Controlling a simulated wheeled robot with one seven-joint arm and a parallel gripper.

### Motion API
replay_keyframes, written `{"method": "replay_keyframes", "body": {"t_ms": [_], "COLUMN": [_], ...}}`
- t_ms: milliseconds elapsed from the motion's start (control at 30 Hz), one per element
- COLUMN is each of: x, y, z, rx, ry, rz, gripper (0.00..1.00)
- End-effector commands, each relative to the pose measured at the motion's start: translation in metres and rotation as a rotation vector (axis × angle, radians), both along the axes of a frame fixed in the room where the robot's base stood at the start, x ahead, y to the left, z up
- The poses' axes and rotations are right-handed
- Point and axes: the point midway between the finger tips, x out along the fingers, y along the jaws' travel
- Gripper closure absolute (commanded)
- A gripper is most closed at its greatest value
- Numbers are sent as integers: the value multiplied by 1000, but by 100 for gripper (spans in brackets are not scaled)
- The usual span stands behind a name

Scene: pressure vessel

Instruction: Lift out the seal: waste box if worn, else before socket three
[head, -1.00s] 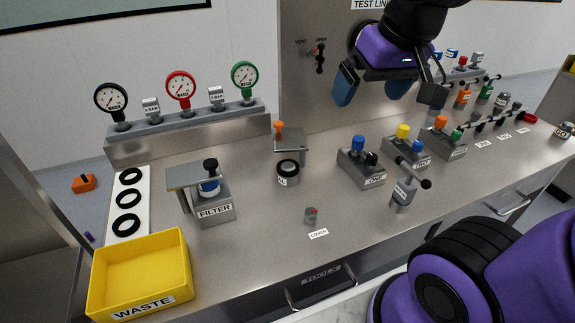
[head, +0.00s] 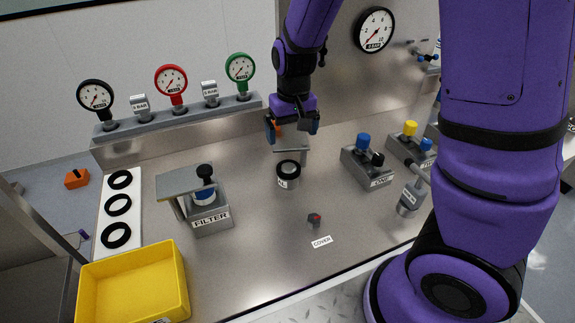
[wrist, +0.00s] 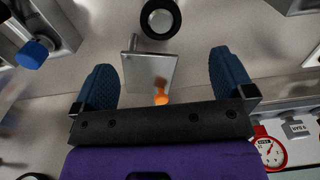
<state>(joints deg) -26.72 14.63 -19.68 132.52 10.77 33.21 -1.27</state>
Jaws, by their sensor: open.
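My gripper (head: 292,126) is open and empty above a grey plate (head: 291,150) with an orange knob; in the wrist view (wrist: 161,62) the plate lies between and beyond the fingers. In front of the plate stands a short round pot (head: 288,177) with a black ring at its rim, apart from my gripper. The ring also shows at the top of the wrist view (wrist: 160,18). Its wear cannot be told. The yellow waste box (head: 130,265) is empty at front left. The numbered sockets are not identifiable now; my arm covers the right side.
A white strip (head: 108,236) bears 3 black rings. The filter block (head: 213,217) has a raised plate beside it. A gauge rack (head: 180,120) stands behind. Valve blocks (head: 367,168) stand to the right. A small red-topped part (head: 314,220) is near the cover label. Bench in front of the pot is mostly clear.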

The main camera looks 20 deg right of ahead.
Motion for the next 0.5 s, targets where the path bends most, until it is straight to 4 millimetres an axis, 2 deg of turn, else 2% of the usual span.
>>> {"method": "replay_keyframes", "body": {"t_ms": [267,500], "x": [5,5], "y": [3,2], "z": [-24,-57], "rx": [-21,-21], "ry": [17,17], "rz": [1,-1], "gripper": [0,0]}}
